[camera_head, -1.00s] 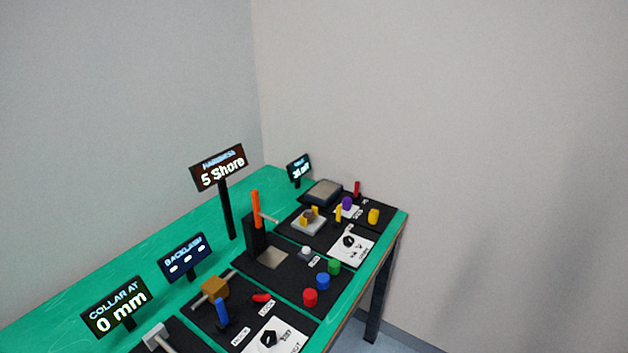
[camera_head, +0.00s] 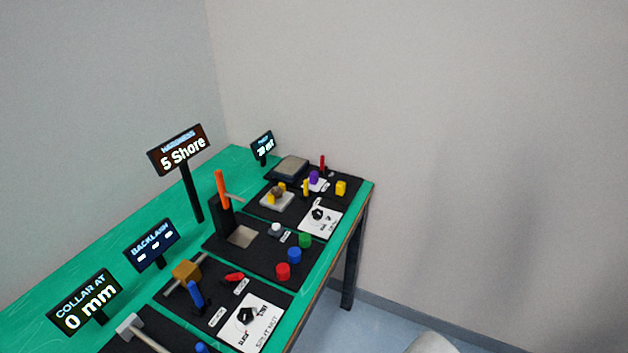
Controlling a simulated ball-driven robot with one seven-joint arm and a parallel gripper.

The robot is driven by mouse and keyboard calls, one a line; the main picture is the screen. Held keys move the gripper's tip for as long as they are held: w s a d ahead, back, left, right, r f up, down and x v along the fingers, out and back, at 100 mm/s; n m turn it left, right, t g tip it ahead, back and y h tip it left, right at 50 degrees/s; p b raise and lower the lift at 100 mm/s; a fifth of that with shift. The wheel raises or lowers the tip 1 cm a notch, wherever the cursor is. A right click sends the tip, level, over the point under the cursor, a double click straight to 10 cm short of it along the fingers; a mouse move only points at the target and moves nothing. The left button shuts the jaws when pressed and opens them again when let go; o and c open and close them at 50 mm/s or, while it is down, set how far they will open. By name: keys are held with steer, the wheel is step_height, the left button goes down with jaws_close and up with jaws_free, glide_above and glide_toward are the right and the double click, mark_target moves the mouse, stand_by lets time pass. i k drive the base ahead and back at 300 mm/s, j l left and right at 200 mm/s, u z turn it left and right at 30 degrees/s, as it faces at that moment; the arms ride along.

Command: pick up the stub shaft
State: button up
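I cannot tell for certain which piece is the stub shaft; no label that I can read names it. At the lower left, a grey block with a pale rod (camera_head: 130,327) lies on a black mat by the "COLLAR AT 0 mm" sign, cut by the lower frame edge. Just right of it, the top of a blue piece (camera_head: 202,348) shows at the frame edge. A brown block on a rod (camera_head: 186,271) and an upright blue handle (camera_head: 196,294) stand on the backlash mat. My gripper is not in view.
The green table (camera_head: 88,258) runs from lower left to the far corner. Red (camera_head: 283,271), blue (camera_head: 295,255) and green (camera_head: 305,240) cylinders stand near its front edge. A tall orange-handled tester (camera_head: 221,190) and sign posts rise from it.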

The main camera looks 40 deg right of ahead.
mark_target(313, 175)
steer(key=i+l+u, duration=0.1)
steer(key=i+l, duration=1.05)
steer(key=l, duration=0.15)
